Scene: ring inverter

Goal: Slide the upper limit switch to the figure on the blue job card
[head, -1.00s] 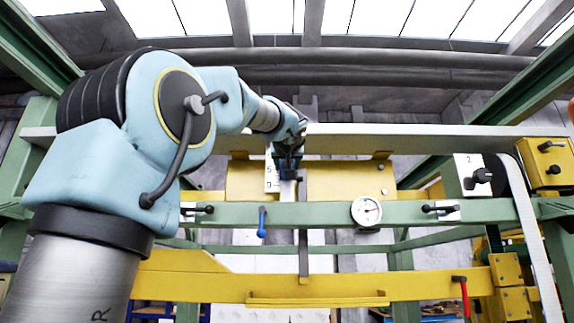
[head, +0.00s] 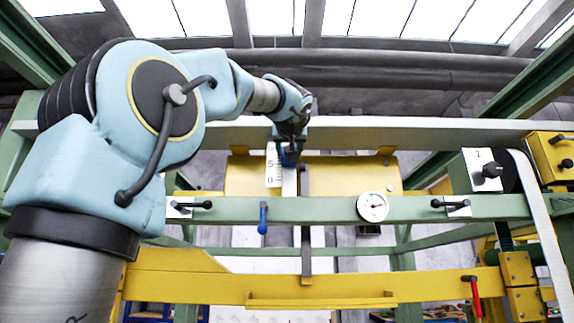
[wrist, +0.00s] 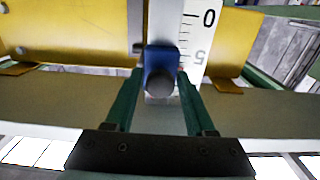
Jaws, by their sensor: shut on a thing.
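The upper limit switch is a blue block with a dark round knob (wrist: 160,68) on a pale upright bar. My gripper (wrist: 160,76) is shut on it, one green finger on each side in the wrist view. In the head view the switch (head: 290,159) sits small under my gripper (head: 290,150), partly hidden. A white scale (head: 272,168) with black ticks stands just left of it, marked 0 low and 5 above. In the wrist view the scale (wrist: 193,45) appears upside down and the switch lies about level with the 5. I cannot see a blue job card.
A green crossbeam (head: 330,208) with a round dial (head: 373,206) and a blue lever (head: 262,218) runs below. A yellow plate (head: 345,178) stands behind the bar. A pale beam (head: 420,132) crosses close to my wrist. A red lever (head: 475,295) is lower right.

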